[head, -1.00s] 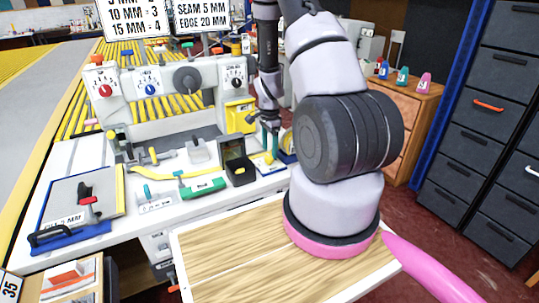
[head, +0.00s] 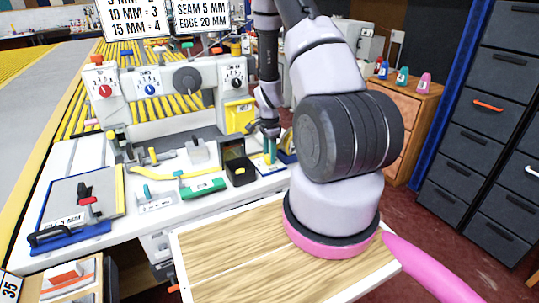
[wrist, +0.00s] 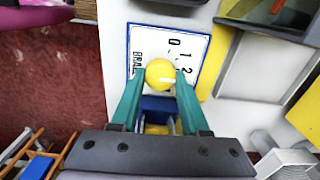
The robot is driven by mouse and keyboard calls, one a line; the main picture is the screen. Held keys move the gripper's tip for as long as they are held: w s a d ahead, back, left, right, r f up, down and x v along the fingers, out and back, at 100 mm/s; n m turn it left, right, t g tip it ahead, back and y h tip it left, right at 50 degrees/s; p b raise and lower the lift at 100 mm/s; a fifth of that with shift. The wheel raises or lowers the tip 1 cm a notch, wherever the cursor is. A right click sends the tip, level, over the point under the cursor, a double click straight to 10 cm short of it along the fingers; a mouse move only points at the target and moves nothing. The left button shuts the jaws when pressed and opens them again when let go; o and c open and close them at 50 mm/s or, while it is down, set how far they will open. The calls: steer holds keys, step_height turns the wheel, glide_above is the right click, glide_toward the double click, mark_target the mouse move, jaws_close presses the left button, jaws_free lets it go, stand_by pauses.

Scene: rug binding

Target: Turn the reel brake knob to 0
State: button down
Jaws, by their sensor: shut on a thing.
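The reel brake knob (wrist: 160,73) has a round yellow top in the wrist view. It stands over a white label plate (wrist: 139,42) with a blue border, the numbers 0, 1 and 2, and partly covered lettering. My gripper has teal fingers, one on each side of the knob, and is shut on it. A blue part (wrist: 157,106) shows between the fingers. I cannot tell which number the knob points at. In the head view my gripper (head: 269,150) reaches down at the right end of the white bench, and the knob is hard to make out there.
A black box (head: 237,172) and a green tool (head: 203,187) lie left of my gripper. The white machine (head: 165,90) with several dials stands behind. In the wrist view a yellow-edged tray (wrist: 245,65) lies close to the right of the plate.

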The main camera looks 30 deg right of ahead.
mark_target(269, 156)
steer(key=shift+n, duration=0.4)
steer(key=n, duration=0.6)
steer(key=shift+w, duration=0.1)
steer(key=n, duration=0.7)
steer(key=shift+a, duration=0.1)
stand_by(0.3)
steer(key=shift+c, duration=2)
jaws_free()
step_height(269, 156, up, 11)
